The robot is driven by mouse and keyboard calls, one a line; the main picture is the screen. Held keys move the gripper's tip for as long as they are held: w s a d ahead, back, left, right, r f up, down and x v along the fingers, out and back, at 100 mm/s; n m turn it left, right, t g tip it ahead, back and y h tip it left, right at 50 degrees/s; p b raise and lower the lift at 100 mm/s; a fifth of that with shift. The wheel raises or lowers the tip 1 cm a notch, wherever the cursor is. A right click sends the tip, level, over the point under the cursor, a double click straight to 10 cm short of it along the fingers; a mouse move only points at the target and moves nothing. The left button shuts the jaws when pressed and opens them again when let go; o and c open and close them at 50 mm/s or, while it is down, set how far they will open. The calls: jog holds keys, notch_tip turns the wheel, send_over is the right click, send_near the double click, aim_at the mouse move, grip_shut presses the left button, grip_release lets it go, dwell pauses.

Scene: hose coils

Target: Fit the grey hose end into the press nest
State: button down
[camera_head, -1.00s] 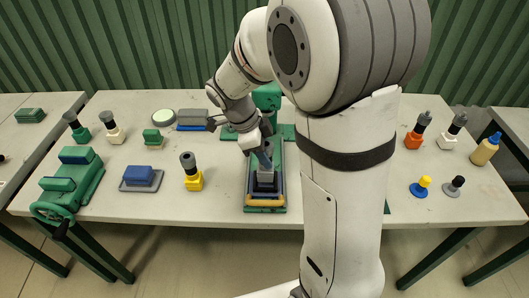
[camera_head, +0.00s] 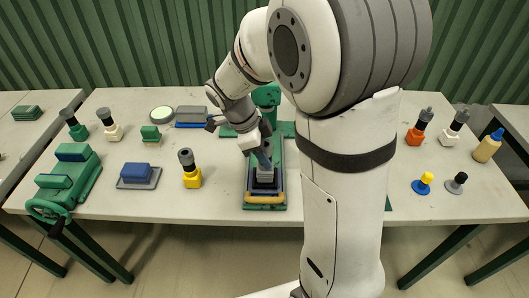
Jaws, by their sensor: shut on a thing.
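The press (camera_head: 267,96) is green and stands at the middle of the table, partly behind my arm. Its long green base (camera_head: 279,160) runs toward the front edge, with a dark blue frame and a yellow bar (camera_head: 265,198) at its near end. My gripper (camera_head: 265,164) points down over this base and is shut on a grey piece (camera_head: 265,173), apparently the grey hose end. The piece is low, at a dark block inside the frame. The jaws hide much of it, so I cannot tell whether it is seated or just above the nest.
A yellow-based fitting (camera_head: 192,177) and a blue block on a grey plate (camera_head: 138,175) stand to the left. A green vise-like fixture (camera_head: 65,180) is at far left. Orange (camera_head: 415,139) and white fittings and a tan bottle (camera_head: 487,147) stand at right.

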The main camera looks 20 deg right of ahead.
jog(key=shift+f+b, duration=0.65)
jog(key=shift+r, duration=0.1)
jog(key=c, duration=0.8)
grip_release()
jog(key=shift+o, duration=0.5)
jog(key=shift+r, duration=0.1)
jog(key=shift+p+v, duration=1.2)
jog(key=shift+v, duration=1)
jog(key=s+v, duration=0.1)
jog(key=v, duration=0.6)
jog(key=shift+w+r, duration=0.3)
jog(key=shift+w, duration=0.2)
